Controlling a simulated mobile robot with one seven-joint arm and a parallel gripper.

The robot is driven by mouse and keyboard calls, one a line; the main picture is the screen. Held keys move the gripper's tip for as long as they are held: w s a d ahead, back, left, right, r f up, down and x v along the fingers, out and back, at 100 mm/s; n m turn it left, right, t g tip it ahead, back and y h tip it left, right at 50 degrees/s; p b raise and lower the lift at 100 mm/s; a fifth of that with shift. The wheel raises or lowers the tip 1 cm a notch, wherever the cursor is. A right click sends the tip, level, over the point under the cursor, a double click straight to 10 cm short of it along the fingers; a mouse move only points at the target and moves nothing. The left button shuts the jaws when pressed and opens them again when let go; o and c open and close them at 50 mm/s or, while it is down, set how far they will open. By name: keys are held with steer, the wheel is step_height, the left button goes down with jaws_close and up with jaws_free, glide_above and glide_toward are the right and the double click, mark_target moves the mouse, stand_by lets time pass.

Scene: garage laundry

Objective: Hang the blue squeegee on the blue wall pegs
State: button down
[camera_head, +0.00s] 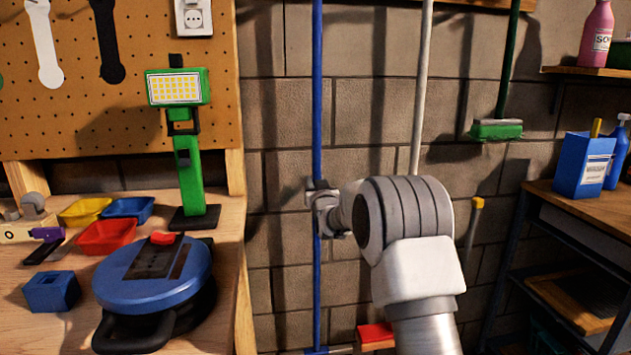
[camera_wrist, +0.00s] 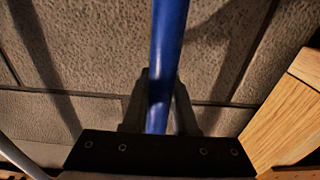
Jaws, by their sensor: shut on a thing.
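The blue squeegee's long blue handle (camera_head: 317,90) stands upright in front of the block wall, just right of the pegboard bench. It runs out of the top of the head view. Its lower end is at the bottom edge, where its head is barely seen. My gripper (camera_head: 322,207) is shut around the handle at about mid-picture. In the wrist view the handle (camera_wrist: 168,45) passes between the fingers of my gripper (camera_wrist: 158,105). The blue wall pegs are not in view.
A white pole (camera_head: 421,80) and a green broom (camera_head: 497,129) hang to the right. The workbench (camera_head: 225,270) on the left holds a green lamp (camera_head: 187,160) and a round blue tool (camera_head: 150,280). A shelf unit (camera_head: 590,215) stands right. A red-topped block (camera_head: 375,335) is low beside the handle.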

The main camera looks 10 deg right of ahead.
steer(key=c, duration=0.7)
jaws_free()
steer(key=shift+o, duration=0.5)
steer(key=shift+f, duration=0.25)
steer(key=s+g+p, duration=0.3)
steer(key=s+g, duration=0.9)
steer(key=s, duration=4.2)
step_height(320, 180, up, 26)
steer(key=s+g+p, duration=0.1)
steer(key=p, duration=2.4)
steer(key=shift+s+f, duration=0.15)
steer(key=shift+s, duration=0.2)
